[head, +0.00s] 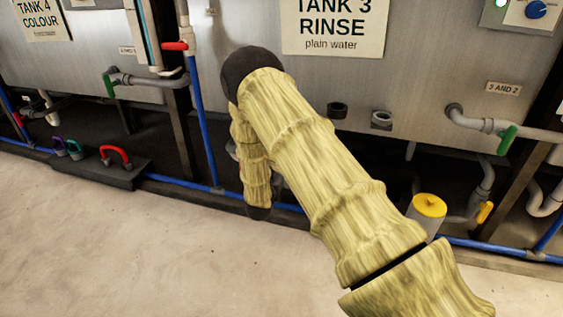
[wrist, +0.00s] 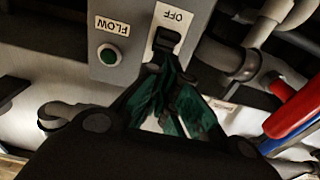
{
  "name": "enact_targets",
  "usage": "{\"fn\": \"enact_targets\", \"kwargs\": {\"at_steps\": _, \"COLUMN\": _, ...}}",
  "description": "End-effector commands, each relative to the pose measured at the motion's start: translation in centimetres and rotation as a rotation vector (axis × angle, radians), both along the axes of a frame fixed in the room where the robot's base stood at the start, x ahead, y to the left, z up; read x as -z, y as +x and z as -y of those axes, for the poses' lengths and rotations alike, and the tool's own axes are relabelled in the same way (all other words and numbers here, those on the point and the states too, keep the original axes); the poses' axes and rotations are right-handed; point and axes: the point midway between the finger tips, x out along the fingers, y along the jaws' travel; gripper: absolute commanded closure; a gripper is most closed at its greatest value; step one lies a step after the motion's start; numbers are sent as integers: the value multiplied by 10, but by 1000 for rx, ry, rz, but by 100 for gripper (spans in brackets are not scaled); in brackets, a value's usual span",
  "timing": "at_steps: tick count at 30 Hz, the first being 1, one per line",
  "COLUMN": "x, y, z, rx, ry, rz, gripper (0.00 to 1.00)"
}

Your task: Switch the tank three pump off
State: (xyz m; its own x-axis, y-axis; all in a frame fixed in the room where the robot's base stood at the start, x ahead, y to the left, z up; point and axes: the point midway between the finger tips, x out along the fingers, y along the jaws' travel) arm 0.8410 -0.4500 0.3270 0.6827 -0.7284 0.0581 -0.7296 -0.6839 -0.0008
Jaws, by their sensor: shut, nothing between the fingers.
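In the wrist view a grey box carries a white plate (wrist: 184,24) marked OFF, upside down in the picture. A black switch (wrist: 165,40) sits on this plate. Beside it are a FLOW label (wrist: 112,25) and a round dark green lamp (wrist: 109,55). My gripper (wrist: 165,72) is shut and empty, with its green-padded fingertips just below the switch in the picture. I cannot tell whether they touch it. In the head view the tank three sign (head: 333,25) hangs on the metal tank; my arm hides the switch box and my gripper there.
A red valve handle (head: 174,46) and blue pipes (head: 200,120) stand left of my arm. A green-handled valve (head: 506,139) and a yellow-capped cylinder (head: 429,206) are at right. In the wrist view, grey pipes (wrist: 228,58) and a red handle (wrist: 298,103) lie close right of the fingers.

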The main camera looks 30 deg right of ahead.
Motion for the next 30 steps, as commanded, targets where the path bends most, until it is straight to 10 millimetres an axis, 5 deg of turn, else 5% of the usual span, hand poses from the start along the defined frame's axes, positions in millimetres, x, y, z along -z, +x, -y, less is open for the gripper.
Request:
{"fn": "enact_targets", "kwargs": {"at_steps": 15, "x": 58, "y": -26, "z": -38, "rx": 0, "ry": -1, "rz": 1, "gripper": 100}}
{"fn": "enact_targets", "kwargs": {"at_steps": 30, "x": 66, "y": -30, "z": -44, "rx": 0, "ry": 0, "rz": 1, "gripper": 100}}
